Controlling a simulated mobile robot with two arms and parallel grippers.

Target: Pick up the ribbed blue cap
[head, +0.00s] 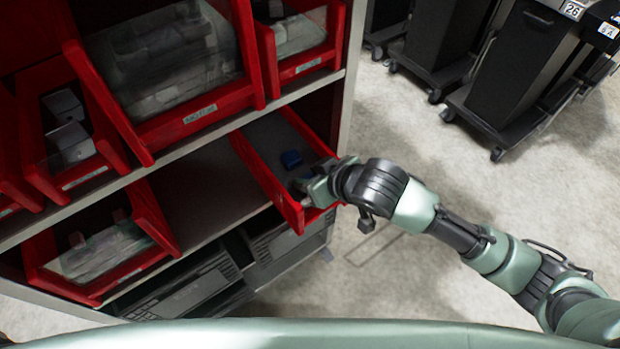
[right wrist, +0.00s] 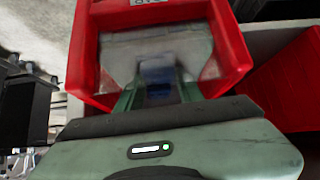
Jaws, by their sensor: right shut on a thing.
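My right gripper (head: 306,185) reaches over the front wall of a red bin (head: 262,175) on the shelf, with its fingertips inside. In the right wrist view, its two fingers (right wrist: 160,98) are around a dark blue thing (right wrist: 159,90), blurred, which fits the blue cap; ribs cannot be made out. In the head view the held thing is mostly hidden by the gripper. My left gripper is not in view.
Other red bins with grey parts stand around, including a large one (head: 200,118) above and one (head: 97,291) at lower left. A neighbouring red bin (right wrist: 292,80) is close in the right wrist view. Black wheeled carts (head: 515,75) stand beyond clear floor.

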